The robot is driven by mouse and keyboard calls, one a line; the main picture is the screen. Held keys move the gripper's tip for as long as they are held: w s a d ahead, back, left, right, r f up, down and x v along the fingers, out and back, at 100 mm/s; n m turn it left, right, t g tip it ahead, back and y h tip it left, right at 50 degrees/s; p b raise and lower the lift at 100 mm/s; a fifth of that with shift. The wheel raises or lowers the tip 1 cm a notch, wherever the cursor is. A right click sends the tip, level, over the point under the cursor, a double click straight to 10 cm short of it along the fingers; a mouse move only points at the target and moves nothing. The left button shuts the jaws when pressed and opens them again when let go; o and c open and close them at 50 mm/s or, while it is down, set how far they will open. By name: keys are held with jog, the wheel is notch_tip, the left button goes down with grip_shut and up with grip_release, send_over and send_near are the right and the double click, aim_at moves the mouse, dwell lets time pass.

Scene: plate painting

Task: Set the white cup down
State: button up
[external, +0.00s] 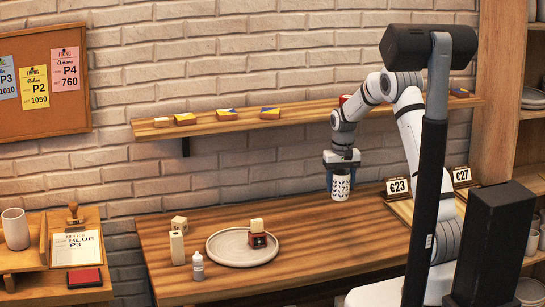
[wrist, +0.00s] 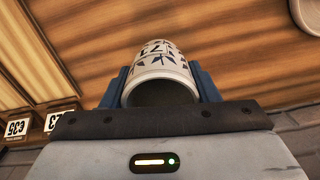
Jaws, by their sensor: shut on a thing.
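The white cup (external: 341,187) has a dark printed pattern and hangs below my gripper (external: 341,168) in the external view. In the wrist view the cup (wrist: 160,68) lies between the two blue fingers of my gripper (wrist: 160,85), its open mouth facing the camera. My gripper is shut on the cup. In the external view the cup appears over the back right part of the wooden table (external: 330,238); its exact height above the table is hard to tell.
Price cards (external: 397,187) stand at the right. The table's middle is clear. A wall shelf (external: 225,124) runs behind.

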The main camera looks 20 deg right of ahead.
jog(key=s+a+m+b, duration=0.1)
jog(key=s+a+b, duration=0.1)
jog(key=s+a, duration=1.35)
jog(key=f, duration=0.2)
jog(key=a+f, duration=0.1)
jog(key=f, duration=0.1)
jog(key=a+f, duration=0.1)
jog(key=shift+w+f+p, duration=0.3)
jog(key=shift+f+p, duration=0.05)
jog(key=shift+f, duration=2)
jog(key=shift+f, duration=0.1)
jog(key=o, duration=1.1)
